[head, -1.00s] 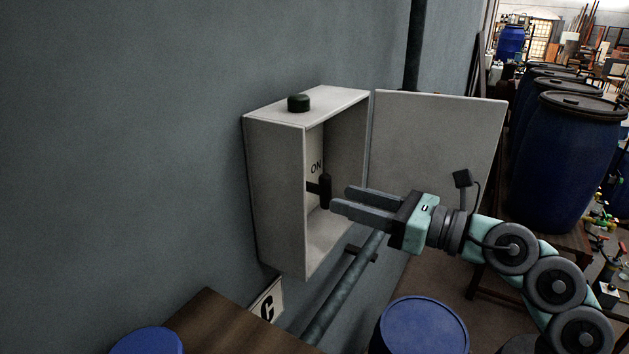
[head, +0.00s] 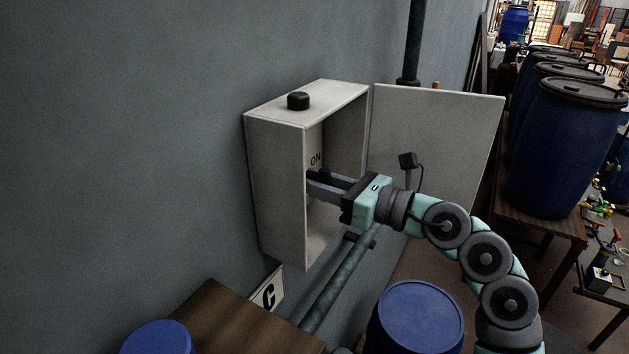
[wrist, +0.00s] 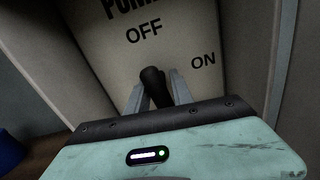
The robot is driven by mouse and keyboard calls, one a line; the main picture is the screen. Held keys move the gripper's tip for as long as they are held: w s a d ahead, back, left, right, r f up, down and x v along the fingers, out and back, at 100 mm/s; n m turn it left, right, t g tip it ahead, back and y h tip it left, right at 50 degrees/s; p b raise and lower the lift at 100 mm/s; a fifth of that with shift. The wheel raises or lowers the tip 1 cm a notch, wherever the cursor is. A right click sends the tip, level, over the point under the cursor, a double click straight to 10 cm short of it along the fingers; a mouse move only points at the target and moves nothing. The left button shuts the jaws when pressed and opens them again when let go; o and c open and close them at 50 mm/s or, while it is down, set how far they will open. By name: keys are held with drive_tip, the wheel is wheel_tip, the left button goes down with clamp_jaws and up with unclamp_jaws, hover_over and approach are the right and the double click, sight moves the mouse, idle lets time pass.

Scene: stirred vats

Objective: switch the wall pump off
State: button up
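The pump switch box (head: 275,190) is a pale cabinet on the wall with its door (head: 440,140) swung open. Inside, the back plate carries an OFF label (wrist: 144,32) and an ON label (wrist: 203,60). A black lever handle (wrist: 155,86) stands out from the plate; its top also shows in the head view (head: 325,173). My gripper (head: 317,186) reaches into the box, with its fingers on either side of the handle. In the wrist view the fingers (wrist: 158,80) look spread, with slight gaps beside the handle. The lever's base is hidden.
Blue drums (head: 420,315) stand below and on a bench at right. A wooden tabletop (head: 225,320) is at lower left.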

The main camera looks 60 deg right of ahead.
clamp_jaws()
drive_tip(key=shift+f+m+b, duration=0.3)
drive_tip(key=shift+f+b, duration=0.2)
drive_tip(key=shift+b, duration=0.6)
drive_tip(key=shift+r+m+b, duration=0.15)
drive_tip(key=shift+m+b, duration=0.15)
drive_tip(key=shift+b, duration=0.35)
drive_tip(key=shift+r, duration=0.3)
drive_tip(key=shift+o, duration=1.7)
unclamp_jaws()
